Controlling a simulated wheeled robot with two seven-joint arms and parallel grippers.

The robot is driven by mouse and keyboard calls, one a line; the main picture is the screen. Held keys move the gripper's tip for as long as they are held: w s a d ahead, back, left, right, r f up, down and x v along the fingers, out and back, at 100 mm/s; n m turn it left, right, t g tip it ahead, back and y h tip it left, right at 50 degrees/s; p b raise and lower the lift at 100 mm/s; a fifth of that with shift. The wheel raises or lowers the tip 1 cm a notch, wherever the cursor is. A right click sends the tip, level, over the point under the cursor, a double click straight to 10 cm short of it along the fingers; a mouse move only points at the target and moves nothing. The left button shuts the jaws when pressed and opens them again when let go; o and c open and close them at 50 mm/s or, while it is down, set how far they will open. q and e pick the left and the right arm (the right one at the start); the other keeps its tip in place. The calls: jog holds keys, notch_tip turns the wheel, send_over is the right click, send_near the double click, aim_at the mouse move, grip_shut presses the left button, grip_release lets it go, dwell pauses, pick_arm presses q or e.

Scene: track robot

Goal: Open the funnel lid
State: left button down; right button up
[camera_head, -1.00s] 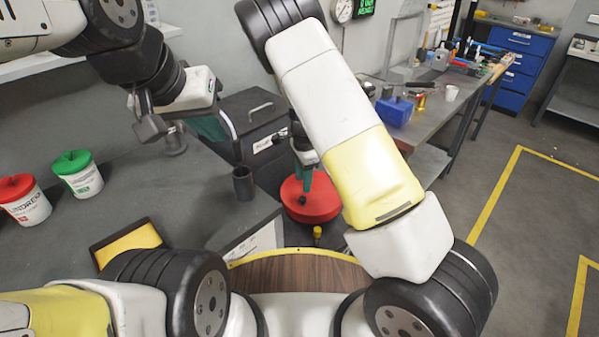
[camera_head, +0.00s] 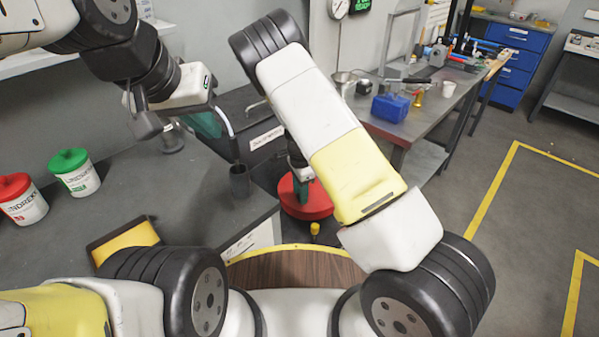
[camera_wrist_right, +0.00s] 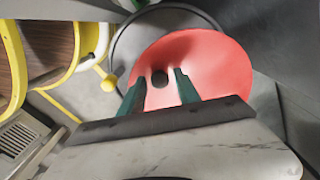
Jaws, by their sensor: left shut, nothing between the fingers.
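The red round funnel piece (camera_head: 318,206) sits low beyond the front edge, partly hidden by my right arm. In the right wrist view the red disc (camera_wrist_right: 215,62) fills the middle, with a dark round knob or hole (camera_wrist_right: 160,79) left of its centre. My right gripper (camera_wrist_right: 163,78) has teal fingers apart, pointing at the disc, with the dark spot between them; I cannot tell whether they touch it. My left gripper (camera_head: 206,125) is shut and empty over the grey bench, next to a black box (camera_head: 262,112). Its fingertips are partly hidden.
A dark cup (camera_head: 239,183) and buckets with red (camera_head: 14,187) and green (camera_head: 68,162) lids stand on the left bench. A yellow knob (camera_head: 315,229) is just before the red disc. A blue box (camera_head: 390,107) lies on the right bench. The right floor is clear.

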grip_shut()
dwell(1.2)
